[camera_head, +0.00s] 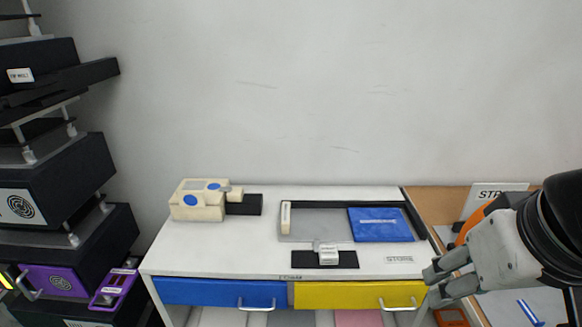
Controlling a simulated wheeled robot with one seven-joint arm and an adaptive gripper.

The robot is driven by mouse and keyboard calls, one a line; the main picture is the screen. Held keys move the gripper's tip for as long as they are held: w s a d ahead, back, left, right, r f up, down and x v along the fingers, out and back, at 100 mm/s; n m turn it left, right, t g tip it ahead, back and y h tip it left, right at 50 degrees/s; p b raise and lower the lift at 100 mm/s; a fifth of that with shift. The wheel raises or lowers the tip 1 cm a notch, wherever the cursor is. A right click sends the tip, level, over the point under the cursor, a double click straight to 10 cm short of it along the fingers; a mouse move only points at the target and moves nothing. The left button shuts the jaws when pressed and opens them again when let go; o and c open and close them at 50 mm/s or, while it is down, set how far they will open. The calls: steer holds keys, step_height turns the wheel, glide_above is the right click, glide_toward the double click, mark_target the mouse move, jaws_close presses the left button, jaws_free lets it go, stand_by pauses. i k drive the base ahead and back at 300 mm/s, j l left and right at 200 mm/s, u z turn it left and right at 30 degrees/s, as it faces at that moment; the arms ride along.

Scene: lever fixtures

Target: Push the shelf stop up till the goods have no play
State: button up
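A shallow grey tray with a black rim (345,205) sits on the white cabinet top. A blue flat package (380,224) lies at its right end. A cream upright piece (285,217), perhaps the shelf stop, stands at its left end, with bare grey floor between it and the package. A small white block (328,254) sits on a black base (345,260) in front of the tray; whether it links to the stop cannot be told. My gripper (428,286) is at the lower right, fingers apart and empty, right of the block and touching nothing that I can see.
A cream box with blue round buttons (198,200) and a black side piece stands at the left of the top. Blue (220,293) and yellow (355,296) drawers with handles are below. Dark racks (60,180) stand far left. A wooden surface (432,203) lies right.

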mark_target(285, 224)
steer(key=i+j, duration=0.3)
steer(key=j, duration=0.15)
steer(key=i+j, duration=0.25)
steer(key=j, duration=0.15)
steer(key=i+j, duration=0.3)
steer(key=j, duration=0.15)
